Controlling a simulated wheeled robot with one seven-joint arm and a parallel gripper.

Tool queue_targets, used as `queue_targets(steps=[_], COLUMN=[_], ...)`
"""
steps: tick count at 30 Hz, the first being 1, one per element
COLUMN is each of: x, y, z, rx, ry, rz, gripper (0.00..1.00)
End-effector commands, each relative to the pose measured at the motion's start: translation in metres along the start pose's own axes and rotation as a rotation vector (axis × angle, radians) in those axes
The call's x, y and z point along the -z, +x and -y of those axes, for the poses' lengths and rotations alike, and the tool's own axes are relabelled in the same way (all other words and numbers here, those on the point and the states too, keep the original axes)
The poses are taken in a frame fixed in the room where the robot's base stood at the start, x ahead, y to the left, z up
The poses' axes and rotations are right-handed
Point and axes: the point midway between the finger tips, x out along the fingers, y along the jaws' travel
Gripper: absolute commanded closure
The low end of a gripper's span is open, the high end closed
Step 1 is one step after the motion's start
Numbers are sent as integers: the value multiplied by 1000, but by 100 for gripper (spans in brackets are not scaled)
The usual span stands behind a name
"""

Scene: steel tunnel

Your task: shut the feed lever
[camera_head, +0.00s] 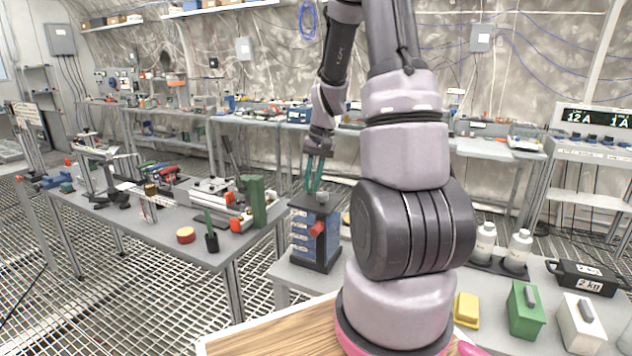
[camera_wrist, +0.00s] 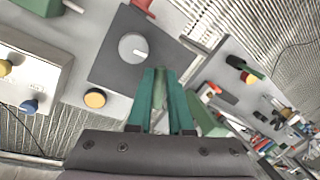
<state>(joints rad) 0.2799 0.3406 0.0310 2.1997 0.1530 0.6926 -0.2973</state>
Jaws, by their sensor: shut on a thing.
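A blue box-shaped unit (camera_head: 303,236) with a dark top stands on the low table in front of me. A red lever handle (camera_head: 317,228) sticks out of its front face. It also seems to show as a red piece at the top edge of the wrist view (camera_wrist: 142,4). A grey round knob (camera_wrist: 132,47) sits on the dark top plate (camera_wrist: 108,62). My gripper (camera_head: 313,186) has teal fingers pointing down just above the unit, apart from the red handle. In the wrist view my gripper (camera_wrist: 160,78) is shut on a thin green-grey piece (camera_wrist: 159,92), mostly hidden between the fingers.
A grey workbench (camera_head: 170,225) with tools and a green block (camera_head: 258,200) stands to the left. On the right are white bottles (camera_head: 484,242), a green box (camera_head: 525,310) and a black weight (camera_head: 584,277). A round yellow piece (camera_wrist: 95,98) lies near the plate.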

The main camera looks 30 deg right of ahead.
Motion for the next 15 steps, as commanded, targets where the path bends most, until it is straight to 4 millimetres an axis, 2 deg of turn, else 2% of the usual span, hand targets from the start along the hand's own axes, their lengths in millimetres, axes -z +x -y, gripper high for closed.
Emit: queue_targets(steps=[15], x=[2], y=[3], z=[18], rx=[0], ry=[390], rz=[-80], gripper=[100])
